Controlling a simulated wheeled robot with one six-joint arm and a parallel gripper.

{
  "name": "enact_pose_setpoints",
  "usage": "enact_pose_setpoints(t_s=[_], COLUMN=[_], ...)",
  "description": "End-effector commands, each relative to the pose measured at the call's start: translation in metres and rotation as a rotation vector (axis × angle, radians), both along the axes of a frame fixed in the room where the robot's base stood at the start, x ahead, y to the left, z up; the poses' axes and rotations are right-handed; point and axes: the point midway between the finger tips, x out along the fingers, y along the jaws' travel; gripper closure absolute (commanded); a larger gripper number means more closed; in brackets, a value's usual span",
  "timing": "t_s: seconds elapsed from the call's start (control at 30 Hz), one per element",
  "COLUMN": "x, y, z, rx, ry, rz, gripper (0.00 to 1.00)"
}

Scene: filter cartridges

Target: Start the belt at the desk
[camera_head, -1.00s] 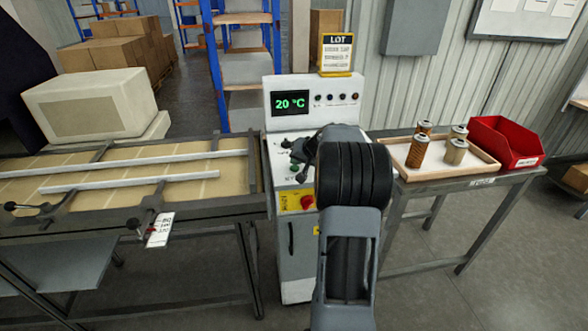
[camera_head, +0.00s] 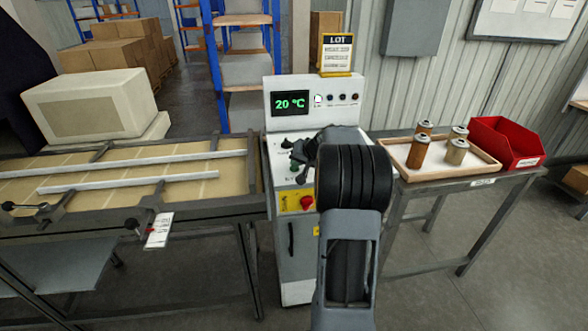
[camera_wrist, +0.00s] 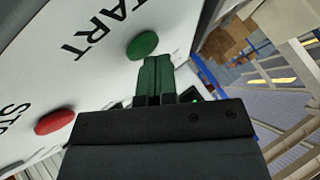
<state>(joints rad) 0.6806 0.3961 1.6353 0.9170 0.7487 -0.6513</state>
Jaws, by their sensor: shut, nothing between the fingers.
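The control desk (camera_head: 292,262) stands in the middle of the head view, at the right end of the belt (camera_head: 225,163). In the wrist view the green START button (camera_wrist: 143,45) is just beyond the tips of my gripper (camera_wrist: 154,62). The tips overlap its lower edge in the picture; I cannot tell whether they touch it. My gripper is shut and empty. The red STOP button (camera_wrist: 55,122) is to the lower left, clear of the fingers. In the head view my arm hides part of the desk top. A lamp (camera_head: 318,100) beside the 20 °C display (camera_head: 291,103) glows white.
A red knob on a yellow plate (camera_head: 306,202) is on the desk front. To the right, a tray (camera_head: 430,172) holds several cartridges (camera_head: 418,152) beside a red bin (camera_head: 505,143). A sign (camera_head: 337,52) stands on the desk.

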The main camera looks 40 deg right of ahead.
Motion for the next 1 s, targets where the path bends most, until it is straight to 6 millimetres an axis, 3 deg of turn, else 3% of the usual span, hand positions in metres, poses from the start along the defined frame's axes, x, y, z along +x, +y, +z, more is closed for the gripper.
enact_pose_setpoints(t_s=[0.57,1.0], x=[0.0,0.0], y=[0.0,0.0], z=[-0.003,0.013], rx=[0.001,0.002], ry=[0.002,0.001], rz=[0.001,0.001], gripper=[1.0,1.0])
